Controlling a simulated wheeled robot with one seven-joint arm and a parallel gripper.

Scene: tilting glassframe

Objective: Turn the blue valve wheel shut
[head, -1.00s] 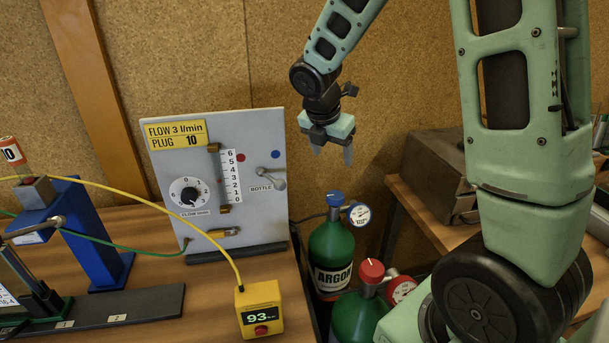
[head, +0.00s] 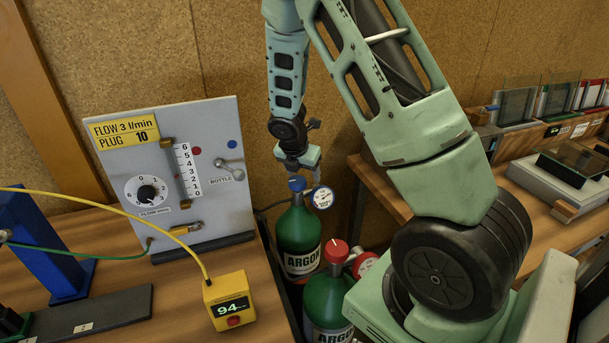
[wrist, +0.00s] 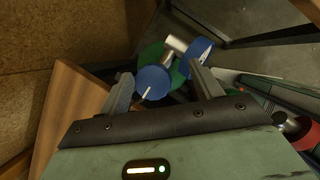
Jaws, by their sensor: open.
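The blue valve wheel (head: 297,184) sits on top of the rear green argon bottle (head: 297,232), which stands on the floor beside the bench. A blue-rimmed gauge (head: 321,197) is attached at its right. My gripper (head: 296,174) hangs just above the wheel, pointing down. In the wrist view the blue wheel (wrist: 153,82) lies between the two open fingers (wrist: 163,85), nearer the left one, with a pale mark across it. The blue gauge (wrist: 197,57) is close to the right finger. Whether a finger touches the wheel cannot be told.
A second green bottle (head: 328,300) with a red wheel (head: 336,251) stands in front. The flow panel (head: 226,136) stands on the bench to the left. A yellow box (head: 230,303) reads 94. Another table (head: 373,187) is to the right.

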